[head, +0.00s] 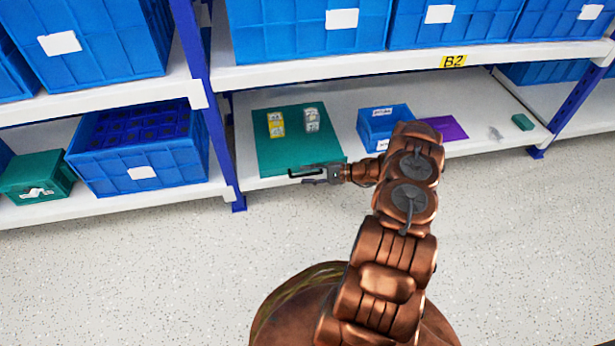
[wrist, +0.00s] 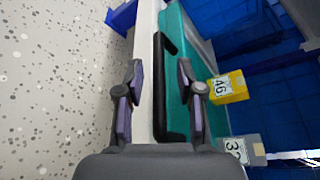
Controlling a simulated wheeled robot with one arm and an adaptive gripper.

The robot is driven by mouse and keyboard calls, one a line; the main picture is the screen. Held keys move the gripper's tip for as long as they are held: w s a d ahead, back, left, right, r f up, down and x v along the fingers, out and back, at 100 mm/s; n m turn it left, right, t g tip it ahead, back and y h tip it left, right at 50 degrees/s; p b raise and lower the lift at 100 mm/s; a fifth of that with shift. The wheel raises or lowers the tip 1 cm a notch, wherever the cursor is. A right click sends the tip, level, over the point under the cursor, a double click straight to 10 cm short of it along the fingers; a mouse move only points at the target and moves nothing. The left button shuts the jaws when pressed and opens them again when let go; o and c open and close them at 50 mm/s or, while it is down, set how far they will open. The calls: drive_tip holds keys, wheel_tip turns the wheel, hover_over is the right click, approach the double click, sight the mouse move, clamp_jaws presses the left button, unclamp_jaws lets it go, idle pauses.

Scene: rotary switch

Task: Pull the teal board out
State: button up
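The teal board (head: 285,155) lies flat on the lower shelf, with a yellow-and-white block (head: 276,123) and a grey-white block (head: 311,120) standing on it. In the wrist view, a black bar handle (wrist: 158,90) runs along the board's (wrist: 176,45) front edge. My gripper (head: 312,174) is at the board's front right edge. In the wrist view my gripper (wrist: 161,70) is open, with one finger on each side of the handle in the picture. A gap shows between the fingers and the bar. Whether the fingers are level with the bar, I cannot tell.
A blue bin (head: 384,126) and a purple board (head: 444,130) are right of the teal board. A blue shelf post (head: 212,125) stands close on its left. A shelf with blue crates (head: 310,30) is above. The floor (head: 180,270) in front is clear.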

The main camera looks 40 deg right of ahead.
clamp_jaws()
idle(0.4)
idle(0.4)
